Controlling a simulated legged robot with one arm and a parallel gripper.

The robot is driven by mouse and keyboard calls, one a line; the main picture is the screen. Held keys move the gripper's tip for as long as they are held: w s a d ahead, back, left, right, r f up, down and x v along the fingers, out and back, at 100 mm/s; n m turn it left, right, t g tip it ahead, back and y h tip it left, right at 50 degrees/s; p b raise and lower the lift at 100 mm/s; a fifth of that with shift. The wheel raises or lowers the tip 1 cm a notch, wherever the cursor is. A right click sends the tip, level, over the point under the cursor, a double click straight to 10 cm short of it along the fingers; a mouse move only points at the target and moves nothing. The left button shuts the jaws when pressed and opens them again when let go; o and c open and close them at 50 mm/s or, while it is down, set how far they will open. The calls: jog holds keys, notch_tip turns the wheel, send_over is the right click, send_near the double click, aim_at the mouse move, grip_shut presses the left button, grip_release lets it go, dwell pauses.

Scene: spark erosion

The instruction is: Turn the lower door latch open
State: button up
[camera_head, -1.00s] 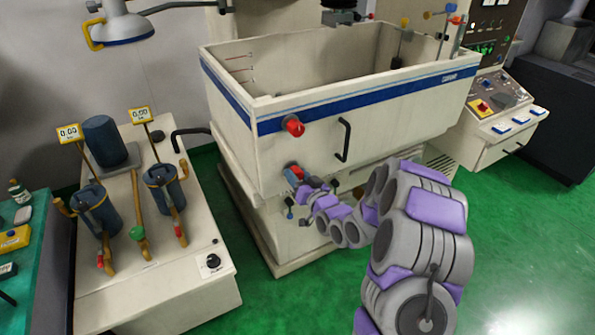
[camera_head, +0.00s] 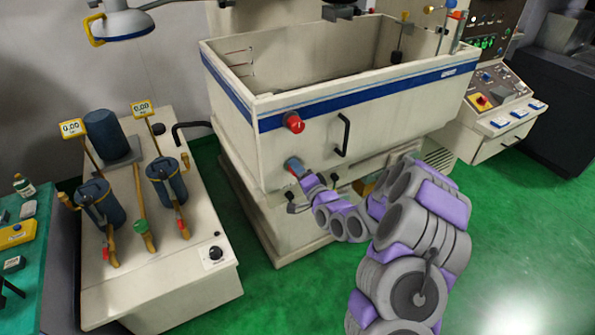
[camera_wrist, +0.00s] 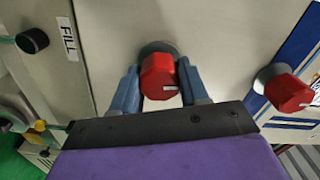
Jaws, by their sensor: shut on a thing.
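The lower door latch is a red knob with a white mark on a grey round base; the wrist view shows this lower latch (camera_wrist: 158,72) between the two blue-grey fingers. My gripper (camera_wrist: 160,88) is shut on it, one finger at each side. In the head view my gripper (camera_head: 294,167) is at the tank front's lower left corner, and its fingers mostly hide the lower latch. The upper latch (camera_head: 294,123), a similar red knob, sits above it on the tank front. The upper latch is also at the right of the wrist view (camera_wrist: 286,90), clear of the fingers.
A black door handle (camera_head: 344,137) is right of the latches. The wrist view shows a black knob (camera_wrist: 32,40) by a FILL label (camera_wrist: 68,38). A cream unit (camera_head: 200,275) with blue canisters stands at left. Green floor is open at right.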

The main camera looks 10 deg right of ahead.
jog(key=shift+f+m, duration=0.1)
jog(key=shift+m, duration=0.8)
jog(key=o, duration=1.1)
jog(key=shift+d, duration=0.15)
jog(key=shift+c, duration=0.2)
jog(key=p+v, duration=0.8)
jog(key=v, duration=0.9)
jog(key=shift+d, duration=0.15)
jog(key=shift+s, duration=0.1)
